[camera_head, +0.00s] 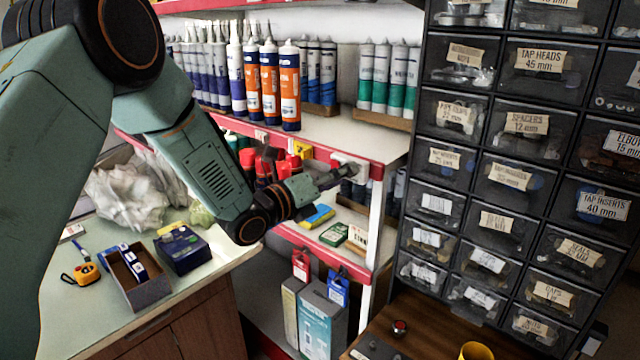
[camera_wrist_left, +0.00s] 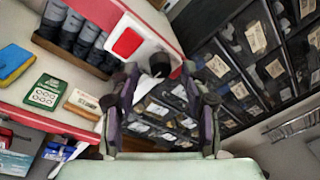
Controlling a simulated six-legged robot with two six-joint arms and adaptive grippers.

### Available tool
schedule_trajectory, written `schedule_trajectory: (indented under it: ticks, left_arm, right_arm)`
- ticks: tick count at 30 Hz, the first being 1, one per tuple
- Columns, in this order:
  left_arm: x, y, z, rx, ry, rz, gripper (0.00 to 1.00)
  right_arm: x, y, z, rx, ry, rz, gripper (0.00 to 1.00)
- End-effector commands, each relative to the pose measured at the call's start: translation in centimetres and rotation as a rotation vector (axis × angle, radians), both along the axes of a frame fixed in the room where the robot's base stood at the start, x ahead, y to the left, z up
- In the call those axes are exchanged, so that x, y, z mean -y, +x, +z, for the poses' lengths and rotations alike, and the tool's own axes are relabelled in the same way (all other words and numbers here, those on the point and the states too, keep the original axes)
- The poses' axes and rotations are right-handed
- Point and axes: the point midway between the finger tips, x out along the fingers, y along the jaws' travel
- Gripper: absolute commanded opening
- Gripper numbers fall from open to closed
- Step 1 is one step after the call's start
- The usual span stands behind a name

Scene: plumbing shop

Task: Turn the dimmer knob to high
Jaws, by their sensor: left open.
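The dimmer knob (camera_wrist_left: 160,64) is a small black round knob on a white plate (camera_wrist_left: 142,33), beside a red square (camera_wrist_left: 127,42). The plate is mounted on the red-edged shelf front. My left gripper (camera_wrist_left: 160,78) is open, one finger on each side of the knob in the left wrist view; I cannot tell if they touch it. In the head view, the left gripper (camera_head: 325,179) reaches the white plate (camera_head: 349,160) at the shelf's right end, and the knob is hard to make out there. No setting marks are readable. My right gripper is not in view.
Sealant tubes (camera_head: 290,85) stand on the shelf above. A green box (camera_head: 334,234) lies on the lower shelf. Dark drawer cabinets (camera_head: 480,150) rise close on the right. A counter (camera_head: 90,320) with an open box (camera_head: 135,275) is at the left.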

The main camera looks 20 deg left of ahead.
Motion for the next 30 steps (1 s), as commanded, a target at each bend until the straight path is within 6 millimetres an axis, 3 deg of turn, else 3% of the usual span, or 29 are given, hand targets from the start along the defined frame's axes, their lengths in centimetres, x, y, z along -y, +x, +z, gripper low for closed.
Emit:
schedule_trajectory:
  ticks: [7,18,30]
  left_arm:
    - [-1.9,-3.6,0.1,0.0,-0.008,0.003,0.47]
    - [-4.0,-7.7,0.2,0.001,-0.008,0.004,0.47]
    - [-5.0,-9.8,0.1,0.001,-0.004,0.001,0.47]
  right_arm:
    - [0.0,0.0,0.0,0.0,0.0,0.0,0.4]
    - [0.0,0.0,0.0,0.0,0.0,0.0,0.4]
    - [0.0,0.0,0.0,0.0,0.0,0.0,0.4]
